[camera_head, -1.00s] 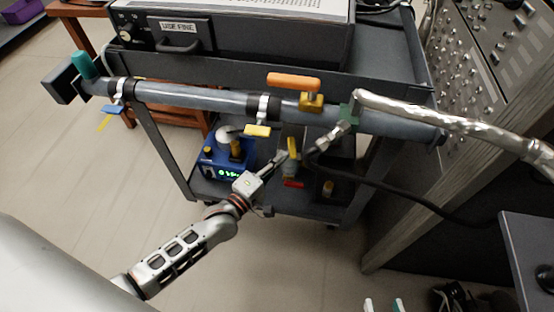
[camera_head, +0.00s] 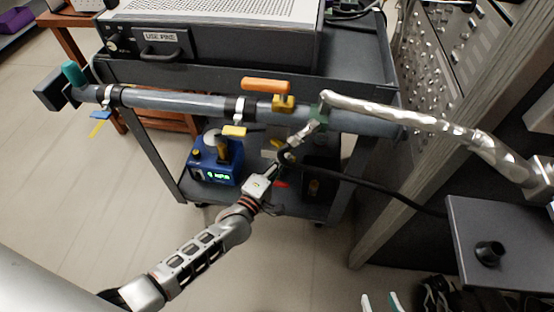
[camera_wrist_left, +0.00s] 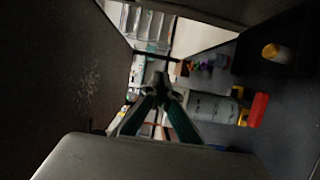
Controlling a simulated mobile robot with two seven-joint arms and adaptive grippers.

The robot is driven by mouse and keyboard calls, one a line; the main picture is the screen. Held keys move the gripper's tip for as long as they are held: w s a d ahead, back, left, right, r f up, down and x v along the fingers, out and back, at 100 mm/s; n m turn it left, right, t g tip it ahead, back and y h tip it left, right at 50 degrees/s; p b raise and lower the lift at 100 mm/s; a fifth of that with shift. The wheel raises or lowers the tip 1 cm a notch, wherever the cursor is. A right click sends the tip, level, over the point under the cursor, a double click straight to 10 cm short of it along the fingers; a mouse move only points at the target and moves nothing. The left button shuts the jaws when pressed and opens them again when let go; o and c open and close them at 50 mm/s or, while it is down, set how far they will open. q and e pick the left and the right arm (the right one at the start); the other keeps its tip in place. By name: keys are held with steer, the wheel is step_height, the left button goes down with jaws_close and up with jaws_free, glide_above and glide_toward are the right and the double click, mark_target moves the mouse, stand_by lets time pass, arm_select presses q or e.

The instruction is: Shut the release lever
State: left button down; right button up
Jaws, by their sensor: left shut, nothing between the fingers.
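An orange lever (camera_head: 266,85) on a yellow fitting lies along the top of the long grey tube (camera_head: 180,101). A red lever (camera_head: 281,184) shows low under the tube, partly hidden; a red handle (camera_wrist_left: 259,109) beside yellow parts shows in the left wrist view. I cannot tell which is the release lever. My left gripper (camera_head: 281,168) is below the tube near the red lever, its fingers partly hidden. In the left wrist view its fingers (camera_wrist_left: 161,92) meet, empty, apart from the red handle. My right gripper's two fingertips (camera_head: 381,303) are spread at the bottom edge.
The tube lies along the dark cart (camera_head: 375,85), which carries a box labelled "USE FINE" (camera_head: 159,38). A blue device (camera_head: 213,163) stands on the lower shelf. A black hose (camera_head: 370,181) runs right. Open floor (camera_head: 110,200) lies left of my arm.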

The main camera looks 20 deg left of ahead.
arm_select(q)
steer(key=shift+w+d, duration=0.7)
step_height(320, 180, up, 10)
stand_by(0.4)
stand_by(0.4)
